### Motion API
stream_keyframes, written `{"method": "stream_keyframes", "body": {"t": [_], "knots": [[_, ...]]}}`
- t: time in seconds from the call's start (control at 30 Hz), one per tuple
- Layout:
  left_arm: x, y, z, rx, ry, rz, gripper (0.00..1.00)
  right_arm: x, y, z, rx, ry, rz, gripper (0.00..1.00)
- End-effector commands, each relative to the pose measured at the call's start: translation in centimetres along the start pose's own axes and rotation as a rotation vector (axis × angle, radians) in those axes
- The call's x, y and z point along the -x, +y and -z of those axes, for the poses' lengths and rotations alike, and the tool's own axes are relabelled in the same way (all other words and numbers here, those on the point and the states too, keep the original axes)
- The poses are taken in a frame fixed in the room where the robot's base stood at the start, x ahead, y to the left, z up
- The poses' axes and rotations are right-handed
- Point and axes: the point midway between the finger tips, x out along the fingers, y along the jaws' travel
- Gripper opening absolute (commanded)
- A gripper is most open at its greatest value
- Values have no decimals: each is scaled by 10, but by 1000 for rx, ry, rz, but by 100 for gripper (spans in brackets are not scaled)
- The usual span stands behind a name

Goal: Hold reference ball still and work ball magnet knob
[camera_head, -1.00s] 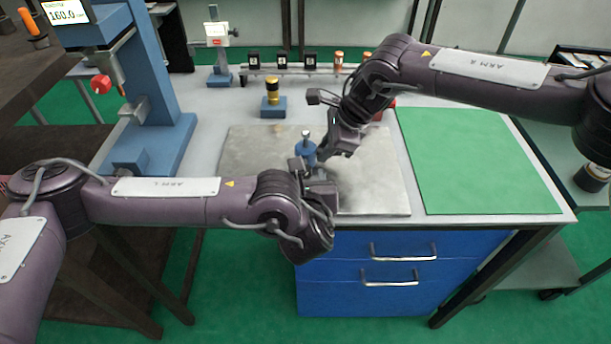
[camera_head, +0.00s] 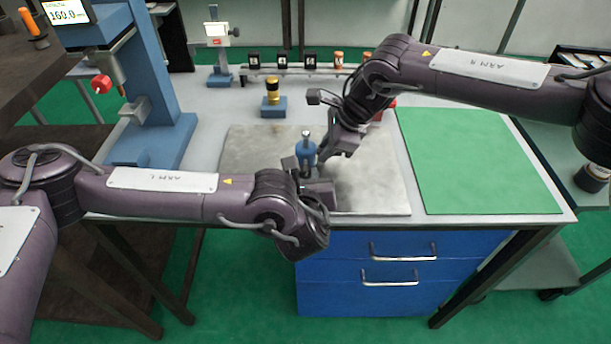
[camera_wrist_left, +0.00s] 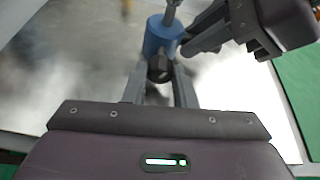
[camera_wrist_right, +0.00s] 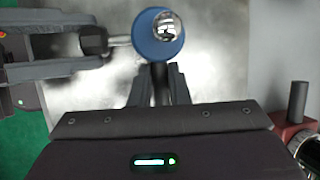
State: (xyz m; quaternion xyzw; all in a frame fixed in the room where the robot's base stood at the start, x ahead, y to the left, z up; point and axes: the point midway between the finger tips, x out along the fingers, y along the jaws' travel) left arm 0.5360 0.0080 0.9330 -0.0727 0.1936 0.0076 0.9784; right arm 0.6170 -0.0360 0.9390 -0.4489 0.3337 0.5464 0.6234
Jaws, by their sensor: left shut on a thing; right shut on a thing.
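The blue cylindrical body of the reference ball (camera_head: 307,156) stands upright on the grey plate, with a steel stem and tip on top. The right wrist view shows it from above, with the shiny ball (camera_wrist_right: 164,26) in its middle. A dark knob (camera_wrist_left: 160,68) sticks out of its side on a short shaft. My left gripper (camera_wrist_left: 159,80) is shut on this knob; the knob also shows in the right wrist view (camera_wrist_right: 94,40). My right gripper (camera_wrist_right: 158,80) is shut at the side of the blue body; its exact contact is partly hidden.
The grey plate (camera_head: 380,190) lies around the stand, with a green mat (camera_head: 475,160) to its right. A blue column stand (camera_head: 160,120) rises at left. A small blue block with a brass-coloured piece (camera_head: 272,104) and a rail of small parts (camera_head: 290,70) stand behind.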

Motion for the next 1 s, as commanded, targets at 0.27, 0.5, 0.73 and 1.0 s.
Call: {"method": "stream_keyframes", "body": {"t": [0.27, 0.5, 0.73, 1.0], "knots": [[0, 2, -1, 218, 9, 94, 1, 0, 0, 0, -1, -1, 0, 0], [1, 3, 0, 317, 18, 133, 1, 0, 0, 0, 0, -1, 0, 0], [1, 3, 0, 324, 19, 134, 1, 0, 0, 0, -1, -1, 0, 0], [0, 3, 0, 323, 18, 133, 46, 0, 0, 0, -1, -1, 0, 0]]}}
